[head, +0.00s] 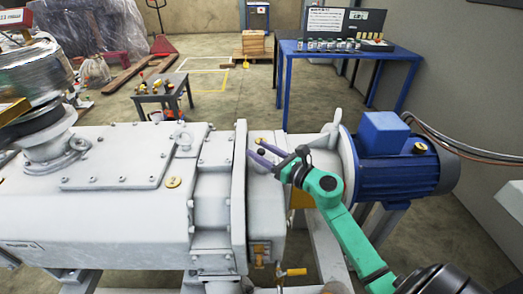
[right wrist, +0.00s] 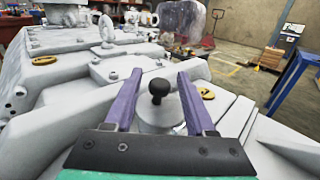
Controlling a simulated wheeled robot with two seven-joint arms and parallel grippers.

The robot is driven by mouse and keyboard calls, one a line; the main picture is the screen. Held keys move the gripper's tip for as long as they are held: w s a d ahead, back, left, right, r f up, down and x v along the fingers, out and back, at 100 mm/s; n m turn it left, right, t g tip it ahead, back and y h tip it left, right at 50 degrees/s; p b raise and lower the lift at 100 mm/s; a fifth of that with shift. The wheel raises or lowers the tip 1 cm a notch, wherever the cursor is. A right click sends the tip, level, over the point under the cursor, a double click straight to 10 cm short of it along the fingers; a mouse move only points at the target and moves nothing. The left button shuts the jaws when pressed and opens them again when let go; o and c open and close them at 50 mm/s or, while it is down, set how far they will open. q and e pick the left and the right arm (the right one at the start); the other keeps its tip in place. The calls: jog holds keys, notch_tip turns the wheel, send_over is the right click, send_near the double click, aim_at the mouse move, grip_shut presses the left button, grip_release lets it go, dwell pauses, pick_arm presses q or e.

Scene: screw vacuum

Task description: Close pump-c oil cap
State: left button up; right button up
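A black round-topped knob (right wrist: 158,88), which looks like the oil cap, stands upright on a pale round boss of the white pump (head: 95,215). My right gripper (head: 254,148) is over the pump's right part, near the motor end. In the right wrist view its purple fingers (right wrist: 160,74) are open, one on each side of the knob, with visible gaps. The knob also shows small and dark between the fingers in the head view (head: 261,151). Whether the cap is seated cannot be told. My left gripper is not in view.
A blue motor (head: 395,165) sits right of the pump. Brass discs lie on the pump top (head: 173,182) and near the gripper (right wrist: 206,94). A small dark table (head: 163,97) and a blue workbench (head: 340,50) stand behind.

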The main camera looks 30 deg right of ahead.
grip_shut()
jog(key=shift+a+r+n+g+p, duration=0.15)
jog(key=shift+n+g+p, duration=0.25)
jog(key=shift+p, duration=0.7)
jog(key=shift+w+f, duration=0.1)
jog(key=shift+f, duration=0.25)
jog(key=shift+o, duration=1.2)
grip_release()
